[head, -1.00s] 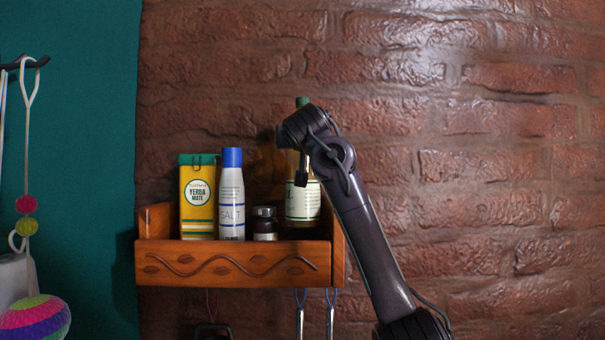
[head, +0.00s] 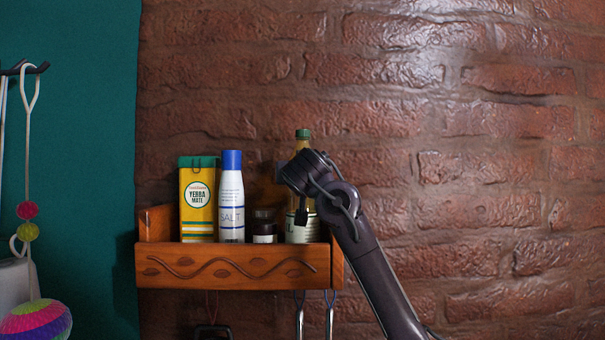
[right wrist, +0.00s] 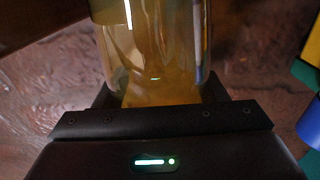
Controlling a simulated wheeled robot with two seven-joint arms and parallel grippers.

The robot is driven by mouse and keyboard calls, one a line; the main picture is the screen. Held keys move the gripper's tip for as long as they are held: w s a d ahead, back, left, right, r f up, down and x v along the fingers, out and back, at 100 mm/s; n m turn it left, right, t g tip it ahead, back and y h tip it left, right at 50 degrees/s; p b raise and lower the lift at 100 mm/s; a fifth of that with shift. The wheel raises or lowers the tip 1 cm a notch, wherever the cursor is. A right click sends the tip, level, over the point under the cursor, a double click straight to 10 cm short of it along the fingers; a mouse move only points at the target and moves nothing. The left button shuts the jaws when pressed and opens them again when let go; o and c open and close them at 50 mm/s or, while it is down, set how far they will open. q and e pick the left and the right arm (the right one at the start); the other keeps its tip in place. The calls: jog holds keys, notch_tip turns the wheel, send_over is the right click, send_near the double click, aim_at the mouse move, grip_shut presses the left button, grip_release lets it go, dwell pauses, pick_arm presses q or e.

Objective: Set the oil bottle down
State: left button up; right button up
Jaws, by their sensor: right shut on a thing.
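The oil bottle (head: 303,145), with a green cap, yellowish oil and a pale label, stands upright inside the right end of the wooden shelf (head: 230,266). Its base is hidden behind the shelf's front board, so I cannot tell whether it touches the shelf floor. In the right wrist view my right gripper (right wrist: 158,98) is shut on the clear bottle (right wrist: 155,45), one jaw on each side. My left gripper is out of view.
On the shelf, left of the bottle, are a small dark jar (head: 265,226), a white salt bottle (head: 231,200) with a blue cap and a yellow yerba mate box (head: 198,205). Utensils hang below the shelf. A brick wall (head: 480,130) is behind.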

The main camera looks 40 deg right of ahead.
jog(key=o, duration=1.7)
jog(key=shift+a, duration=0.1)
jog(key=shift+o, duration=0.8)
jog(key=b+v, duration=0.6)
jog(key=v, duration=0.6)
